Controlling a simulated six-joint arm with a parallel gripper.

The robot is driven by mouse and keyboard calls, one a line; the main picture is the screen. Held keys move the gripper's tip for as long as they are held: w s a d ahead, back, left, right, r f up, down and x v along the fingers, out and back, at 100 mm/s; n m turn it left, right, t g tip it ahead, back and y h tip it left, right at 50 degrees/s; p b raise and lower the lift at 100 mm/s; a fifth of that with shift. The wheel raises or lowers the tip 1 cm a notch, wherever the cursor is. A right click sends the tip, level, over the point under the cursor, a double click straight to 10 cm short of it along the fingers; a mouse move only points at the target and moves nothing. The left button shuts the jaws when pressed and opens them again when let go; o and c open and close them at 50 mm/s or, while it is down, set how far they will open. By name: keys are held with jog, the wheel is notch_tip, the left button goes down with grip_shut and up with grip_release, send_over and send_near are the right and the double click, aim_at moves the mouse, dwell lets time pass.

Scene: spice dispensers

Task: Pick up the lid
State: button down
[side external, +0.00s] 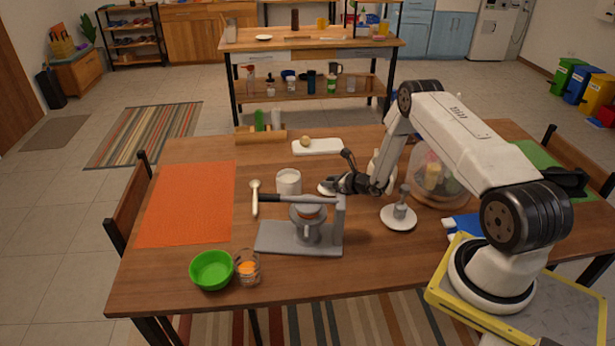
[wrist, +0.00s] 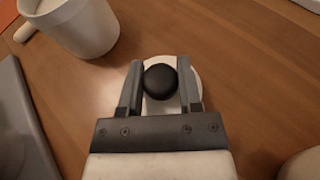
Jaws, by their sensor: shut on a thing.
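The lid is a pale round disc with a black knob. In the wrist view the lid (wrist: 160,106) lies between my fingers, its knob in the middle of the jaws. My gripper (wrist: 160,66) is shut on the knob, one finger on each side. In the side view my gripper (side external: 338,185) reaches in from the right over the middle of the table, with the lid (side external: 326,187) small and pale at its tips. I cannot tell whether the lid touches the table. A white open container (side external: 288,182) stands just left of the lid; it also shows in the wrist view (wrist: 88,28).
A grey press-like stand (side external: 298,240) is in front of my gripper. A wooden spoon (side external: 255,197) lies to the left. A green bowl (side external: 211,270) and a glass with orange contents (side external: 248,268) stand at the front left. A white cutting board (side external: 318,147) lies behind.

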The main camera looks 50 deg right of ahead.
jog(key=shift+r, duration=0.6)
jog(key=s+a+r, duration=0.6)
jog(key=s+r, duration=0.5)
jog(key=s, duration=0.1)
jog(key=shift+s+r, duration=0.25)
jog(key=shift+s, duration=0.1)
jog(key=w+a+r, duration=0.1)
jog(key=w, duration=1)
jog(key=w+a+r, duration=0.2)
jog(key=w, duration=0.9)
jog(key=shift+a, duration=0.3)
